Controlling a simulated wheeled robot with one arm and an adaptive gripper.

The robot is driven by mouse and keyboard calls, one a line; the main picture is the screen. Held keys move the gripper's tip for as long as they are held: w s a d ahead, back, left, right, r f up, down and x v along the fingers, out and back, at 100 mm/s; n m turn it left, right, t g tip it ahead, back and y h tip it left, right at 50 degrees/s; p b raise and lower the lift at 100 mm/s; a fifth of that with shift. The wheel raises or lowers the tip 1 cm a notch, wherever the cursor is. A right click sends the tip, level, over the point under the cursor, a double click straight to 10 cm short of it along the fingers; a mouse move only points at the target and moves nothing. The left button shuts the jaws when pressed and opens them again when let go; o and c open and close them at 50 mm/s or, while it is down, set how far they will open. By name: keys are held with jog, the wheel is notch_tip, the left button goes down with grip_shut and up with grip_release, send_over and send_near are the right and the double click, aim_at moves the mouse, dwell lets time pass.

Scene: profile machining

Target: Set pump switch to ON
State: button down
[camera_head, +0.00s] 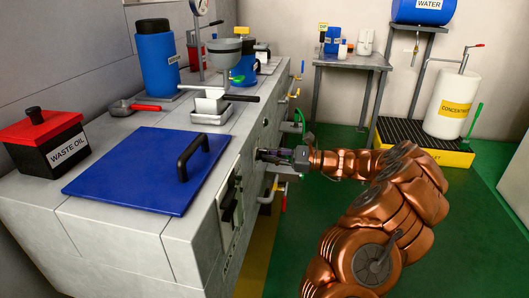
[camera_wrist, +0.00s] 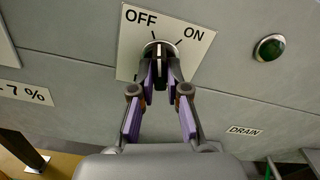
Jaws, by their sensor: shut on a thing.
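The pump switch is a round knob with a dark grip (camera_wrist: 159,50) on a white plate (camera_wrist: 132,62) marked OFF at left and ON at right, in the wrist view. My gripper (camera_wrist: 161,68) has its two purple-padded fingers closed on either side of the knob's grip. The grip looks close to upright in the picture, pointing nearer the OFF mark than the ON mark. The fingertips hide part of the knob. In the head view my gripper (camera_head: 283,157) is at the front face of the grey machine cabinet (camera_head: 232,160); the knob is hidden there.
A green round lamp (camera_wrist: 269,47) is right of the plate, above a DRAIN label (camera_wrist: 244,131). Valve handles (camera_head: 283,197) stick out of the cabinet front close to my gripper. A blue lid (camera_head: 135,180) lies on top. Green floor (camera_head: 480,220) is clear at right.

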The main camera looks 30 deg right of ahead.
jog(key=shift+r+m+p, duration=0.15)
jog(key=shift+m+p, duration=0.55)
jog(key=shift+p, duration=1.3)
jog(key=shift+m+p, duration=0.4)
jog(key=shift+p, duration=0.5)
jog(key=shift+m+p, duration=0.3)
jog(key=shift+p, duration=0.5)
jog(key=shift+m+p, duration=0.8)
jog(key=shift+p, duration=1.4)
jog(key=shift+m+p, duration=1)
jog(key=shift+p, duration=1)
jog(key=shift+m+p, duration=1.5)
jog(key=shift+p, duration=0.85)
jog(key=c, duration=1)
grip_release()
jog(key=shift+c, duration=0.2)
jog(key=shift+d, duration=0.1)
